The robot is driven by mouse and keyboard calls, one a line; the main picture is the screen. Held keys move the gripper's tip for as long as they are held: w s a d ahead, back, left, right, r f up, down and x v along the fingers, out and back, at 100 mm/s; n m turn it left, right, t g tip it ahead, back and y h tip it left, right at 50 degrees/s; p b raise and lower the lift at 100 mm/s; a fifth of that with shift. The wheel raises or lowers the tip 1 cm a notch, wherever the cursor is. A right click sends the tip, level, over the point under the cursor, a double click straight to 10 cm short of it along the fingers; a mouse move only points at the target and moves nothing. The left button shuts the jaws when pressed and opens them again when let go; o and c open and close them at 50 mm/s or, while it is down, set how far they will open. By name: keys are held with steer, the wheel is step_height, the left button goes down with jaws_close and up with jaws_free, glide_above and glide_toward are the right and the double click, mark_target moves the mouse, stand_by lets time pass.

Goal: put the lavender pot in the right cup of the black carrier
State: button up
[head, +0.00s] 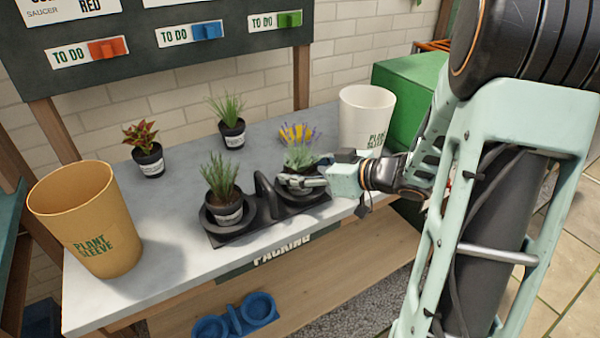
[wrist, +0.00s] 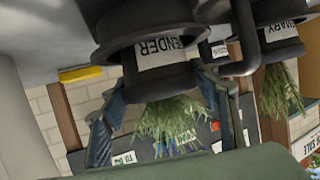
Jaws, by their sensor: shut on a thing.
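The lavender pot (wrist: 165,82) is a small black pot with a white label, partly readable as "ENDER". My gripper (head: 302,181) is shut on the pot, with a finger on each side in the wrist view (wrist: 165,105), which looks upside down. The pot's lower part is hidden by the right cup's rim (wrist: 150,28); I cannot tell whether it rests on the bottom. A grassy, labelled pot (head: 226,207) stands in the left cup.
A red-leaved pot (head: 150,163) and a grassy pot (head: 231,130) stand behind. A tan sleeve bin (head: 85,220) is at left, a white one (head: 365,115) close behind my gripper. A green box (head: 405,85) is at right. A blue carrier (head: 235,317) sits on the lower shelf.

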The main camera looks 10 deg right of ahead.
steer(key=shift+f, duration=0.1)
steer(key=o, duration=1.4)
steer(key=shift+r, duration=0.2)
steer(key=shift+s+d+r, duration=0.2)
steer(key=shift+d, duration=0.05)
steer(key=p+v, duration=0.3)
steer(key=v, duration=0.8)
steer(key=shift+s+d, duration=0.1)
steer(key=shift+s, duration=0.1)
